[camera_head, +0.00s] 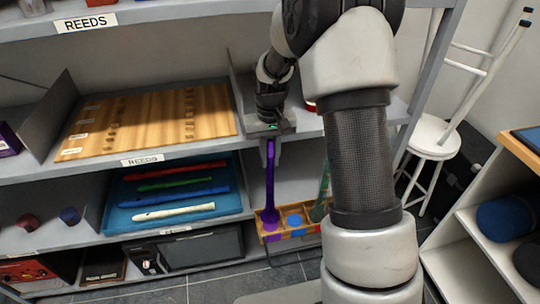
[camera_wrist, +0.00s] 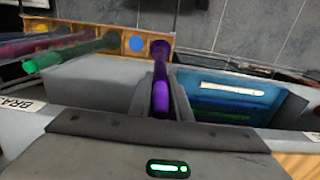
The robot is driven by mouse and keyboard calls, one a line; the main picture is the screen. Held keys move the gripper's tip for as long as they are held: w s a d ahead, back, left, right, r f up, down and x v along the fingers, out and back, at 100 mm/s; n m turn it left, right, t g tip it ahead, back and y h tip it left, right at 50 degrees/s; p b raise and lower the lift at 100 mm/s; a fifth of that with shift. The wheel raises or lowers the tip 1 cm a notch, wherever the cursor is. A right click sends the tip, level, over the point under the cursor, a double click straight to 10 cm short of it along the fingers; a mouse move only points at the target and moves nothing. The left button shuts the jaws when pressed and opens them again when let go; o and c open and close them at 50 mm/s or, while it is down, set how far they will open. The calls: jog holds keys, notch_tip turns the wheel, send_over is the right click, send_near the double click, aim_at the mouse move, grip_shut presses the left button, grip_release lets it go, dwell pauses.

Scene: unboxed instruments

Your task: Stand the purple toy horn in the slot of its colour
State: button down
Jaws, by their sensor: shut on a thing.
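The purple toy horn (camera_head: 270,185) hangs upright, bell down, from my gripper (camera_head: 270,158), which is shut on its upper tube. In the wrist view the horn (camera_wrist: 160,90) runs away from between the two fingers (camera_wrist: 162,108) toward its flared end. The wooden rack (camera_head: 290,238) stands low below my gripper, with a purple mark at its left end and a blue disc (camera_head: 295,220) beside it. The bell overlaps the purple end of the rack. I cannot tell whether it is seated or just above; the bell hides the slot there.
A green horn (camera_head: 322,192) stands in the rack to the right; the wrist view shows several horns (camera_wrist: 70,50) there. A blue tray (camera_head: 170,217) of recorders lies left of the rack. Shelf boards (camera_head: 180,172) are close around my gripper. A white stool (camera_head: 432,140) stands right.

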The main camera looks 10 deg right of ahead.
aim_at(270, 139)
jog(key=shift+f+b, duration=0.3)
jog(key=shift+f, duration=0.4)
jog(key=s+r, duration=0.5)
jog(key=r, duration=0.4)
jog(key=w+f, duration=0.1)
jog(key=f, duration=0.2)
jog(key=w+f+p, duration=0.1)
jog(key=w+f, duration=0.1)
jog(key=f, duration=0.1)
jog(key=w+f+p, duration=0.1)
jog(key=f, duration=0.2)
jog(key=shift+w, duration=0.4)
jog(key=shift+f+b, duration=1.4)
jog(key=shift+f, duration=0.65)
jog(key=shift+f+b, duration=0.3)
jog(key=shift+f, duration=0.25)
jog(key=c, duration=1.5)
grip_release()
jog(key=shift+c, duration=0.2)
jog(key=shift+r, duration=0.1)
notch_tip(270, 139, up, 16)
jog(key=p, duration=0.3)
jog(key=shift+w, duration=0.1)
jog(key=shift+r+p, duration=0.3)
jog(key=shift+r, duration=0.4)
